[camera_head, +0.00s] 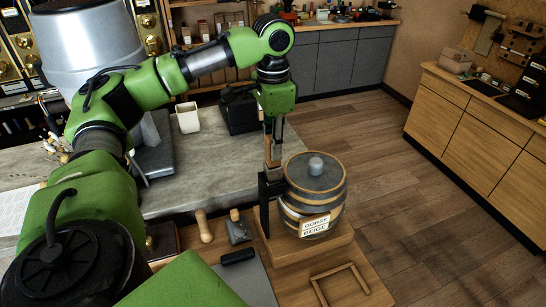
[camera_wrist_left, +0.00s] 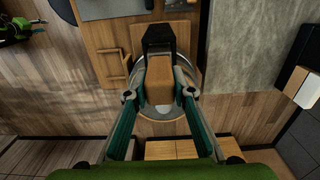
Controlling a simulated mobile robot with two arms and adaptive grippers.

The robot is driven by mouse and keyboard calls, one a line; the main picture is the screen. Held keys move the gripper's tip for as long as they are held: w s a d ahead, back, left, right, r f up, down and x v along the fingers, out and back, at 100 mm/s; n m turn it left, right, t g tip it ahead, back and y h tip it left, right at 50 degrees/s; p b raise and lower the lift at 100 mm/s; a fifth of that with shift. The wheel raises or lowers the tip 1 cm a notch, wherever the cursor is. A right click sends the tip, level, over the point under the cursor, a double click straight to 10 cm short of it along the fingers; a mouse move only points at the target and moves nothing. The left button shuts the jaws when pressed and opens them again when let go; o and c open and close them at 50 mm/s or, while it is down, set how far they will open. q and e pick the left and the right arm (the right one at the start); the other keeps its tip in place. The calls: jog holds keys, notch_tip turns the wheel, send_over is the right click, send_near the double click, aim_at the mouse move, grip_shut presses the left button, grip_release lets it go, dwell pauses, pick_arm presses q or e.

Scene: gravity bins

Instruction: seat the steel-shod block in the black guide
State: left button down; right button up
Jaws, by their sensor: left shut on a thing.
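The steel-shod block (camera_wrist_left: 160,80) is a wooden bar between the fingers of my left gripper (camera_wrist_left: 161,94), which is shut on it. In the head view, my left gripper (camera_head: 273,128) points down, with the block (camera_head: 268,150) below it. The block is over or at the upper end of the black guide (camera_head: 264,205), which stands upright beside a barrel. The guide also shows at the far end of the block in the left wrist view (camera_wrist_left: 158,33). My right gripper is not in view.
The barrel (camera_head: 329,193) with a metal knob and a label stands right of the guide on a wooden base (camera_head: 310,250). A small wooden frame (camera_head: 340,284) lies in front. Wooden-handled tools (camera_head: 204,227) and a grey mat (camera_head: 246,281) lie to the left.

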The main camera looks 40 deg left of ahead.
pick_arm(q)
jog(key=shift+f+b, duration=0.7)
jog(key=shift+f, duration=1.85)
dwell(1.8)
jog(key=c, duration=1.6)
grip_release()
jog(key=shift+c, duration=0.2)
notch_tip(320, 180, up, 12)
jog(key=shift+s+f, duration=0.1)
